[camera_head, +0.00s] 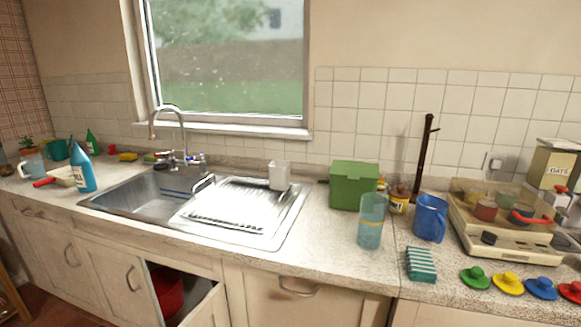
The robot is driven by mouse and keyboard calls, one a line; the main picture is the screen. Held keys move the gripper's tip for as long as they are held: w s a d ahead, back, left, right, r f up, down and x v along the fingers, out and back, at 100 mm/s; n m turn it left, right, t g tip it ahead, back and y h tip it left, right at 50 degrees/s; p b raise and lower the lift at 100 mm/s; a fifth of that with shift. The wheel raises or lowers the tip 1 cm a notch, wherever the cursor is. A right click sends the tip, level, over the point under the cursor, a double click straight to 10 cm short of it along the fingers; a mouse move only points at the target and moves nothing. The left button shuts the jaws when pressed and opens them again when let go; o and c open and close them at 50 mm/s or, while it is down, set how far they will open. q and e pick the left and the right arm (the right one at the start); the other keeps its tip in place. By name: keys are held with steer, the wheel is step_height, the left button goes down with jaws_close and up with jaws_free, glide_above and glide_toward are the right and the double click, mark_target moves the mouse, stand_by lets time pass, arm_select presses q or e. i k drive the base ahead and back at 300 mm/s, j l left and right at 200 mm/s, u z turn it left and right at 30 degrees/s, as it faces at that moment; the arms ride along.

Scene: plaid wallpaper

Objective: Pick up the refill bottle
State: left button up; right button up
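Neither of my grippers is in view.
The sink (146,203) with its tap (180,135) lies right of the blue bottle. A green box (353,185), a clear tumbler (370,222) and a blue jug (430,218) stand farther right. A cupboard door (210,308) below hangs open.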

mark_target(80, 162)
steer(key=j+u, duration=0.1)
steer(key=u, duration=0.85)
steer(key=i+l, duration=0.05)
